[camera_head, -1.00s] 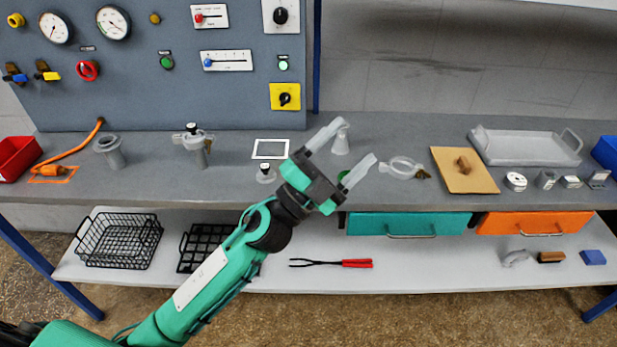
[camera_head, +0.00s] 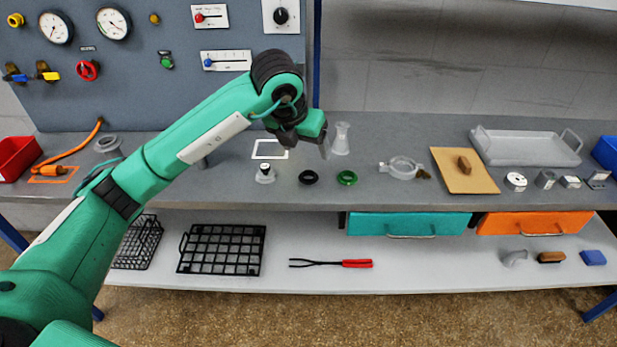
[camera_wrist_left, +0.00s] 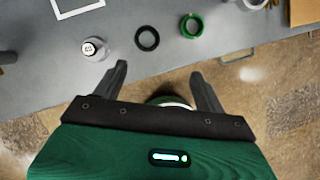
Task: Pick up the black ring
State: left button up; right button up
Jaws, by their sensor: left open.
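The black ring (camera_head: 309,177) lies flat on the grey workbench, between a small white-grey weight-like piece with a black top (camera_head: 265,174) and a green ring (camera_head: 347,177). My left gripper (camera_head: 311,142) is above the bench, just behind the black ring in the head view, and points downward. In the left wrist view, the black ring (camera_wrist_left: 148,38) is fully visible beyond the fingertips. My left gripper (camera_wrist_left: 158,74) is open there, with nothing between its fingers. The ring is apart from both fingers. My right gripper is not in view.
A glass flask (camera_head: 340,139) stands close to the left gripper. A white frame outline (camera_head: 270,148) is on the bench. The control panel (camera_head: 140,85) rises behind.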

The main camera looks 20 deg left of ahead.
pick_arm(q)
jog(key=a, duration=0.1)
jog(key=y, duration=0.1)
send_over(308, 175)
jog(key=s, duration=0.2)
notch_tip(308, 175, down, 8)
jog(key=shift+s+a+r+p, duration=0.1)
jog(key=shift+s+p, duration=0.05)
jog(key=shift+p, duration=0.25)
jog(key=p+x, duration=0.1)
jog(key=x, duration=0.4)
jog(key=shift+s, duration=0.15)
jog(key=c, duration=1)
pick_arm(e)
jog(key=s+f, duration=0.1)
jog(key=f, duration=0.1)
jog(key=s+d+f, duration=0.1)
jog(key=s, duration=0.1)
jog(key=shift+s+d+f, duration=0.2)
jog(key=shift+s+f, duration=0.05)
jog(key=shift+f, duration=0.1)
